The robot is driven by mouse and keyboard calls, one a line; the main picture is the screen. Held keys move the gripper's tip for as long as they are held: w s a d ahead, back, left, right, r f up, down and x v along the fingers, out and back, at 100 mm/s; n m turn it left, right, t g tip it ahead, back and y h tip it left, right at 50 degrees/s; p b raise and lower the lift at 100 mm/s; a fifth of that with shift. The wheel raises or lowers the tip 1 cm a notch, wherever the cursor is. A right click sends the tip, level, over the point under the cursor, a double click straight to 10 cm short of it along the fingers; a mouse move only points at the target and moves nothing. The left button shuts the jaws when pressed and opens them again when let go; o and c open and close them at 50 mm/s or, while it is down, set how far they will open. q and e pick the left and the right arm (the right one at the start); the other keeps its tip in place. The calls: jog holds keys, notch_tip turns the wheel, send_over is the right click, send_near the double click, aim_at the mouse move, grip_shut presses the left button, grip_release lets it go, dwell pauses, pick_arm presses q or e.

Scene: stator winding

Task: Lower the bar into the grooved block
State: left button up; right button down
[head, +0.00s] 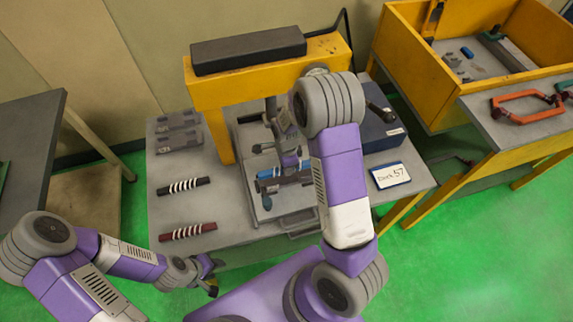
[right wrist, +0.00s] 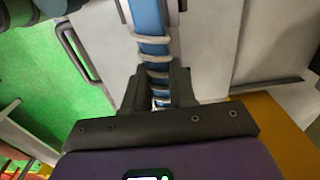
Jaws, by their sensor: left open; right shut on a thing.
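A blue bar (head: 268,173) wound with white cord is over the grey fixture plate (head: 250,140) under the yellow frame. My right gripper (head: 292,180) is shut on it. In the right wrist view, the blue bar (right wrist: 150,22) runs between the two dark fingers of my right gripper (right wrist: 155,88), and its far end reaches a pale grey part. The grooved block is not clearly visible; my right arm and gripper cover much of the area around the bar, so I cannot tell whether they touch. My left gripper (head: 212,277) is open and empty in front of the table's near edge.
A black banded bar (head: 183,185) and a dark red banded bar (head: 188,231) lie on the left of the grey table, with grey blocks (head: 178,121) behind. The yellow frame (head: 205,95) stands over the plate. A blue box (head: 382,132) and a label card (head: 390,176) are right.

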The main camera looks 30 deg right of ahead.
jog(key=shift+f+b, duration=0.7)
jog(key=shift+f, duration=0.35)
jog(key=shift+f+b, duration=0.7)
jog(key=shift+f, duration=0.2)
jog(key=c, duration=0.8)
grip_release()
jog(key=shift+c, duration=0.2)
jog(key=shift+o, duration=0.3)
